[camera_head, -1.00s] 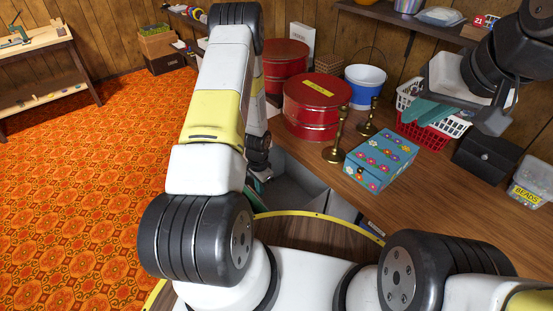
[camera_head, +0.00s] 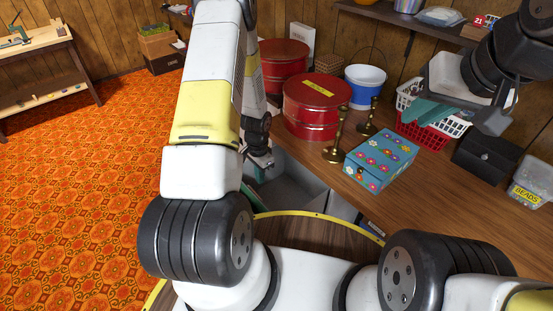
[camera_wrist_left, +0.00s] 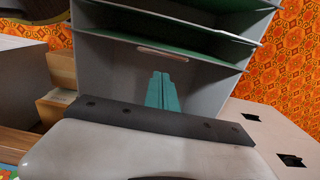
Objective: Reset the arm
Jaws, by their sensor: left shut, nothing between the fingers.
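My left arm (camera_head: 206,100) rises over the left of the head view and folds down behind itself. Its dark wrist (camera_head: 257,135) hangs beside the table's left edge, above a grey open compartment (camera_head: 292,190). In the left wrist view my left gripper (camera_wrist_left: 162,90) has its teal fingers together, with nothing between them, in front of a grey unit (camera_wrist_left: 205,85) with green-lined levels. My right gripper (camera_head: 432,110) has teal fingers over the baskets at the right; their gap is unclear.
The wooden table (camera_head: 420,220) holds red tins (camera_head: 316,108), brass candlesticks (camera_head: 337,140), a flowered blue box (camera_head: 381,160), a blue-white bucket (camera_head: 365,85), a red basket (camera_head: 425,134) and a black box (camera_head: 486,158). Orange carpet (camera_head: 80,190) lies open at left.

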